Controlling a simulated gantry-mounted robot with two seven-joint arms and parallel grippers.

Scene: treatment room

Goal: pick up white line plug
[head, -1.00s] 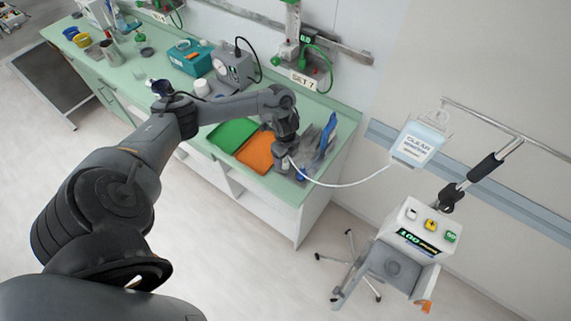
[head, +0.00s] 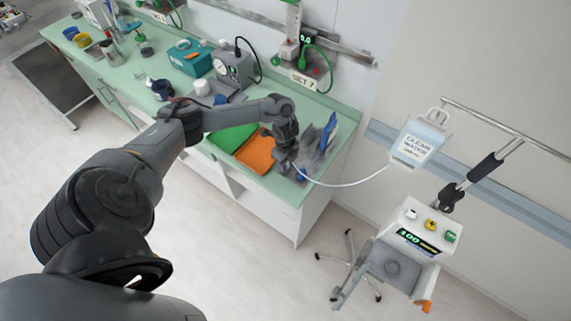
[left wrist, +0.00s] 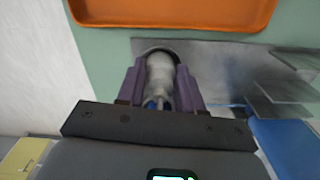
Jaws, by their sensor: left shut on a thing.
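My left gripper (head: 284,166) is over the right end of the green counter, beside the orange tray (head: 257,152). In the left wrist view its purple fingers (left wrist: 160,88) are closed on the white line plug (left wrist: 160,72), one on each side. The plug's tip points at a dark round opening in a grey metal plate (left wrist: 215,62); I cannot tell whether it touches or sits in it. A white line (head: 345,184) runs from near the gripper to the hanging clear water bag (head: 420,144). My right gripper is not in view.
A green tray (head: 232,136) lies left of the orange one. A blue upright piece (head: 328,133) stands close right of the gripper. A wheeled stand with a control box (head: 421,232) is at right. A gauge device (head: 236,68) and teal box (head: 190,60) stand behind.

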